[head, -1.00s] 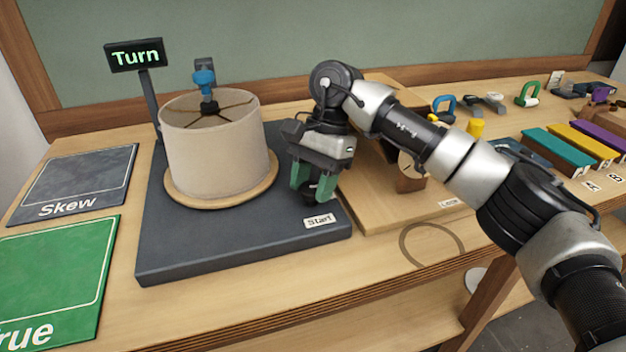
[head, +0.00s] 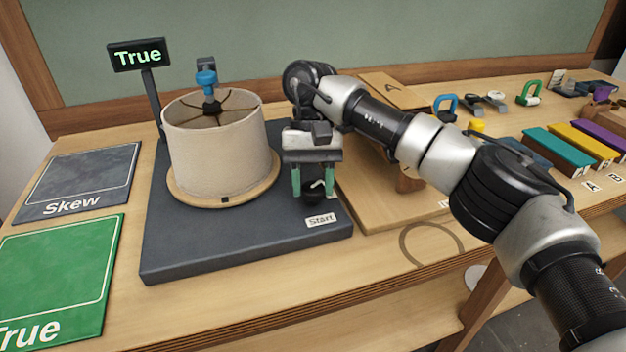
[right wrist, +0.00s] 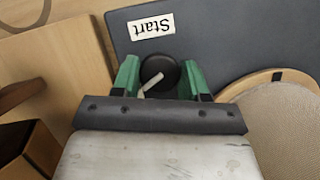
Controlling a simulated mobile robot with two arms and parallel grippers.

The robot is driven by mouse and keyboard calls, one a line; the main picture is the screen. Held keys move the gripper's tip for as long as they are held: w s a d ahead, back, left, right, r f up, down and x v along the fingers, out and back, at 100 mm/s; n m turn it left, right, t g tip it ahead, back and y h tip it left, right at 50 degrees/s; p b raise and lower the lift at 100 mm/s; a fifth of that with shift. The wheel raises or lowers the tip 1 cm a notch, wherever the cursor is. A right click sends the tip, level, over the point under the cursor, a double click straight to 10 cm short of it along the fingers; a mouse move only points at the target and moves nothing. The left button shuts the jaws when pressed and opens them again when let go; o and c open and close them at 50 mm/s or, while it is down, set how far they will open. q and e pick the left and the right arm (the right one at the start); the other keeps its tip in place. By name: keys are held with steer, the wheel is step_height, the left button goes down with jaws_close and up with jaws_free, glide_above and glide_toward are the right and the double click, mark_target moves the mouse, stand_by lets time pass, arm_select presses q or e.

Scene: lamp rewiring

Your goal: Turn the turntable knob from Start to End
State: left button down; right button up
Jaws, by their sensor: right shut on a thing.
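The black turntable knob (right wrist: 165,70) with a white pointer sits on the dark base (head: 240,240) beside the "Start" label (head: 320,220). The label also shows in the right wrist view (right wrist: 151,27). My right gripper (head: 313,188) points down with its green fingers on either side of the knob, shut on it. The pointer lies away from the "Start" label in the right wrist view. No "End" label can be made out. The beige lampshade (head: 218,145) stands on the round wooden turntable (head: 188,198), whose rim has a dark mark at the front. My left gripper is not in view.
A sign (head: 139,54) on a post reads "True". A grey "Skew" mat (head: 85,180) and a green "True" mat (head: 60,270) lie at the left. A wooden board (head: 375,210) lies close right of the base. Coloured blocks (head: 570,140) stand further right.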

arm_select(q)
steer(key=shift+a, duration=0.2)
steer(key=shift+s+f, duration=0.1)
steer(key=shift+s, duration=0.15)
arm_select(e)
steer(key=o, duration=0.8)
steer(key=shift+c, duration=0.2)
steer(key=shift+o, duration=0.8)
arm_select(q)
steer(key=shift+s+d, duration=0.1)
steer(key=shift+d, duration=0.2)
arm_select(e)
steer(key=shift+w+r, duration=0.1)
steer(key=shift+r, duration=0.2)
steer(key=p+v, duration=0.2)
steer(key=v, duration=0.3)
arm_select(q)
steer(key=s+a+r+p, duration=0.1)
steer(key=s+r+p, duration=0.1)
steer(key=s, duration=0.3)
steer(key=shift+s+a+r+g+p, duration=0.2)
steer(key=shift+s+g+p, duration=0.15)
steer(key=shift+p, duration=0.3)
arm_select(e)
steer(key=shift+v, duration=2.6)
